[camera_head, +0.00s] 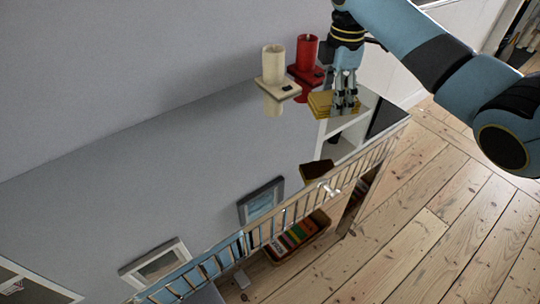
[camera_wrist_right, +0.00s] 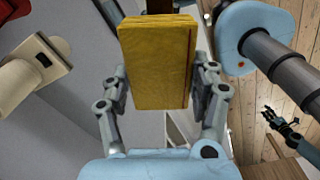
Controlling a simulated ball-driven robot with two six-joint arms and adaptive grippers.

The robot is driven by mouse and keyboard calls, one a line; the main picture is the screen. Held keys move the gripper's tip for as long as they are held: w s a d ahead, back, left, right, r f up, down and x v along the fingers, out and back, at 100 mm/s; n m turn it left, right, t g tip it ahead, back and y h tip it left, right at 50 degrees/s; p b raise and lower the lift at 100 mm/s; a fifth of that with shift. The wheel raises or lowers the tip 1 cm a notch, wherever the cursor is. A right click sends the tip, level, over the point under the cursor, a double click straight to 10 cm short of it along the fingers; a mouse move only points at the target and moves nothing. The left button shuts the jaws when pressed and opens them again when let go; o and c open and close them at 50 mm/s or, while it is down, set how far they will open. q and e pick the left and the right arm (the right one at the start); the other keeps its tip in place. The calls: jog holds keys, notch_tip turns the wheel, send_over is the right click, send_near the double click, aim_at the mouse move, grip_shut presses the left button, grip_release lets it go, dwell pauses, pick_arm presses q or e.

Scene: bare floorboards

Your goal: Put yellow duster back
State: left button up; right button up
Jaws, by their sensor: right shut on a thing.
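The yellow duster (camera_head: 320,104) is a flat yellow block, held above the white shelf unit at the upper right. My right gripper (camera_head: 345,105) is shut on it and points down. In the right wrist view the duster (camera_wrist_right: 157,62) stands between the two fingers, its broad face toward the camera. A small dark gripper (camera_wrist_right: 284,128), seemingly my left one, shows far off at the right of the wrist view. Its jaw state is too small to tell.
A cream holder (camera_head: 274,80) and a red holder (camera_head: 305,66) stand just left of the duster. A white shelf (camera_head: 345,143) lies below. A metal railing (camera_head: 300,207), picture frames and a basket of books (camera_head: 297,238) are lower down. Floorboards at right are clear.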

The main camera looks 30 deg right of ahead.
jog(key=w+a+f, duration=0.2)
jog(key=a+f, duration=0.2)
jog(key=a, duration=0.2)
send_over(283, 150)
jog(key=shift+d+f, duration=0.25)
jog(key=shift+f, duration=0.95)
jog(key=shift+a+f, duration=0.15)
jog(key=shift+a, duration=0.05)
pick_arm(q)
jog(key=shift+w+d, duration=0.25)
jog(key=shift+d, duration=0.2)
pick_arm(e)
jog(key=shift+f, duration=2.1)
pick_arm(q)
jog(key=shift+f, duration=0.1)
pick_arm(e)
jog(key=o, duration=1)
pick_arm(q)
jog(key=shift+d, duration=0.1)
